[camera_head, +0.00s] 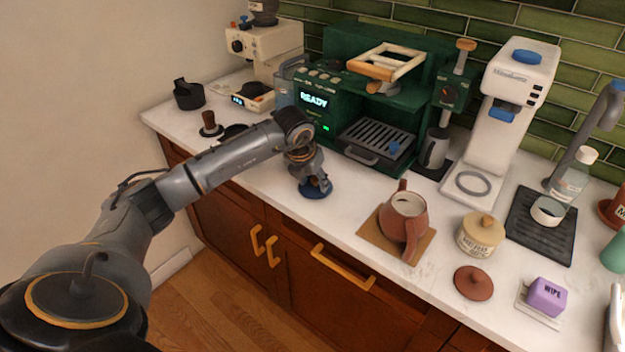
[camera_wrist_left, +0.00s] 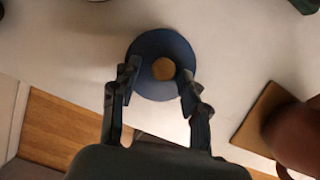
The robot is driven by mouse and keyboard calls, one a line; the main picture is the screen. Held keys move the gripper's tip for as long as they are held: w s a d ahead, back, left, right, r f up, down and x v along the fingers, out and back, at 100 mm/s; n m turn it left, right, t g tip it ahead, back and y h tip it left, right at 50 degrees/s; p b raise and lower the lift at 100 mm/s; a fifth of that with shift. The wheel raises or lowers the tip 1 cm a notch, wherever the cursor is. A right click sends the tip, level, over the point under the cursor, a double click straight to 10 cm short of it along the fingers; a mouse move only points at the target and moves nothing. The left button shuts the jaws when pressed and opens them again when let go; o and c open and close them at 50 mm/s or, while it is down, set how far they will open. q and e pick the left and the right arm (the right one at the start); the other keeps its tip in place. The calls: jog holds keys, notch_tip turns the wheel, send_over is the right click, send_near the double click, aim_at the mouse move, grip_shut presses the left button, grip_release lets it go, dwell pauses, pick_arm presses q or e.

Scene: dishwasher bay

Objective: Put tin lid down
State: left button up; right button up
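A round dark blue lid (camera_head: 316,191) with a tan knob lies on the white counter in front of the green espresso machine. It also shows in the left wrist view (camera_wrist_left: 150,45), where its knob faces me. My left gripper (camera_head: 315,180) is right over the lid. In the left wrist view the two fingers (camera_wrist_left: 160,78) are spread wide, one on each side of the knob and apart from it. Their tips overlap the lid's rim; whether they touch it is hard to tell. My right gripper is not in view.
A brown pot (camera_head: 407,218) stands on a tan mat (camera_head: 371,236) right of the lid. Beyond are a cream canister (camera_head: 480,237), a terracotta lid (camera_head: 473,282) and a purple sponge (camera_head: 546,296). The espresso machine (camera_head: 345,100) stands behind. The counter's front edge is close.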

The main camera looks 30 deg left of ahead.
pick_arm(q)
jog(key=shift+r, duration=0.15)
jog(key=shift+s+r, duration=0.1)
jog(key=shift+r, duration=0.15)
jog(key=b+v, duration=0.1)
jog(key=v, duration=1)
jog(key=shift+r+b, duration=0.2)
jog(key=shift+b, duration=0.15)
